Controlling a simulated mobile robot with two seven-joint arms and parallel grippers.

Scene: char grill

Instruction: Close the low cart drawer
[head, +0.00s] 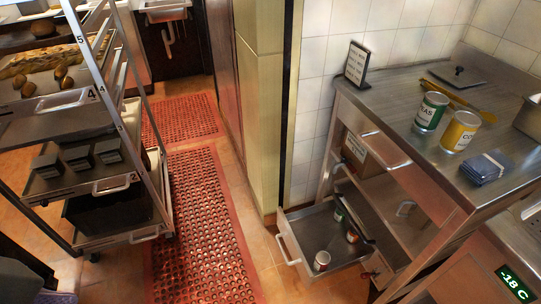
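A low steel drawer (304,222) stands pulled out to the left from the bottom of the steel cart (440,192) in the head view. Its bar handle (287,249) is on its left, outer side. A small can (322,260) stands inside near the front, and a few more cans (352,236) are further in. A dark bar-like shape (357,214) crosses the inner end of the drawer; I cannot tell what it is. Neither of my grippers can be made out in this view.
The cart top holds a green can (431,110), a yellow can (459,130), a folded blue cloth (482,168) and a small sign (357,64). A tray rack (117,120) stands at left. Red mats (205,225) cover the open floor between.

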